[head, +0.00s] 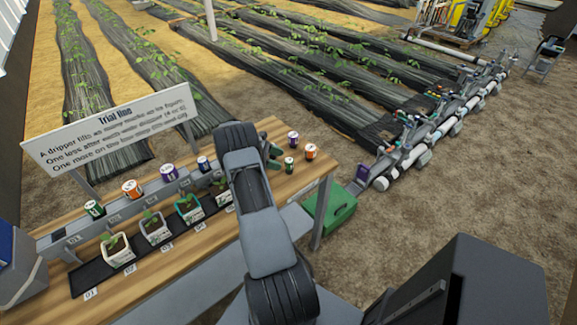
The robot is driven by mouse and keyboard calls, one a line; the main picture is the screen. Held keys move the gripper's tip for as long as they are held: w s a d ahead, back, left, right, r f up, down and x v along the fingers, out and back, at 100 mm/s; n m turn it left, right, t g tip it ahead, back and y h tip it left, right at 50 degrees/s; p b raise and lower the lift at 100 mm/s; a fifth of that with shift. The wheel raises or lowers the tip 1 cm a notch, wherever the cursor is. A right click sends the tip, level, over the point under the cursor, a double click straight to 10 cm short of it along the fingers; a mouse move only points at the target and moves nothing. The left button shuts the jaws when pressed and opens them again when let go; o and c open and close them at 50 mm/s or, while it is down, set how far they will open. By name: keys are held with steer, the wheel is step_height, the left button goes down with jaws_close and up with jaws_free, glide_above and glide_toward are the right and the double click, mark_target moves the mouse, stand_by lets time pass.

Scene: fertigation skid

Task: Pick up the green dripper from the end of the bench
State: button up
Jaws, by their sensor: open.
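A small green dripper (289,165) stands upright at the right end of the wooden bench (262,200). A purple dripper (293,139) stands behind it, and an orange dripper (310,151) stands to its right. My gripper (275,158) is just left of the green dripper in the picture, open and partly hidden behind my own wrist. I see no dripper between its fingers, and their exact height above the bench is hard to tell. Another green dripper (95,209) sits on the grey rail at the left.
The grey rail (120,212) also carries orange and purple drippers, with potted seedlings (116,250) in front. A trial sign (110,130) stands behind. A green box (334,213) is beside the bench's right end, with pipework (440,125) farther right.

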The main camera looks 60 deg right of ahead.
mark_target(289, 163)
steer(key=shift+p+x, duration=0.55)
steer(key=shift+x, duration=2.05)
steer(key=shift+c, duration=0.4)
steer(key=c, duration=0.9)
